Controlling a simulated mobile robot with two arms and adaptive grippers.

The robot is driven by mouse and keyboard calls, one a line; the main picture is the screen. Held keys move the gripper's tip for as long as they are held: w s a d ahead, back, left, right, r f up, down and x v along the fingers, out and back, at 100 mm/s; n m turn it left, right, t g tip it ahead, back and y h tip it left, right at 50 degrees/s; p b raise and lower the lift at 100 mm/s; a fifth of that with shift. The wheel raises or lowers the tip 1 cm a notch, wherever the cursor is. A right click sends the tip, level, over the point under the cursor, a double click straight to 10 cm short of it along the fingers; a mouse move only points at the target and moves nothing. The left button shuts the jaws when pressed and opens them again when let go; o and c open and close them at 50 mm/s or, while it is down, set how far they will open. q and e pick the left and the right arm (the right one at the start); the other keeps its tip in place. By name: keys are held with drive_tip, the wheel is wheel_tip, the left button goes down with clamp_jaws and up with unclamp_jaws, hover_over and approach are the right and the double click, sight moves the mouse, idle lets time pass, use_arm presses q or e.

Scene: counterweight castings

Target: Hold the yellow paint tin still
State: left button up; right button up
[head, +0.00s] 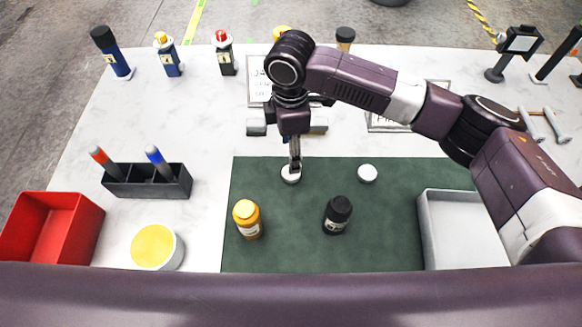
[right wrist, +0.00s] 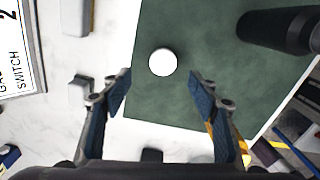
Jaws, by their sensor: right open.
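The yellow paint tin (head: 153,246) is a round white tin with a yellow top, standing upright on the white table left of the green mat in the head view. No gripper touches it. My right gripper (head: 291,168) points down over the mat's back left part, well to the right of and behind the tin. In the right wrist view the right gripper (right wrist: 160,90) is open, with nothing between its fingers. A small white disc (right wrist: 162,62) lies below, just beyond the fingertips; it also shows in the head view (head: 291,178). My left gripper is not in view.
A yellow bottle (head: 248,220) and a black bottle (head: 337,214) stand on the green mat (head: 290,240), with another white disc (head: 367,173). A red bin (head: 85,230) and a dark pen holder (head: 170,184) are near the tin. A grey tray (head: 429,225) is at right.

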sight(288, 178)
drive_tip(key=shift+w+f+p, duration=0.1)
drive_tip(key=shift+f+p, duration=0.25)
drive_tip(key=shift+f, duration=1.05)
drive_tip(key=shift+d+f, duration=0.1)
drive_tip(key=f, duration=0.1)
drive_tip(key=f+p, duration=0.1)
drive_tip(key=f, duration=0.1)
drive_tip(key=f+p, duration=0.1)
drive_tip(key=f, duration=0.1)
drive_tip(key=shift+s+d, duration=0.2)
drive_tip(key=shift+s, duration=0.15)
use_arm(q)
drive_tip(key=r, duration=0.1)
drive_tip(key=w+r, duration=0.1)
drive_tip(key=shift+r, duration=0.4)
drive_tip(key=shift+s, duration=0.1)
use_arm(e)
drive_tip(key=c, duration=0.8)
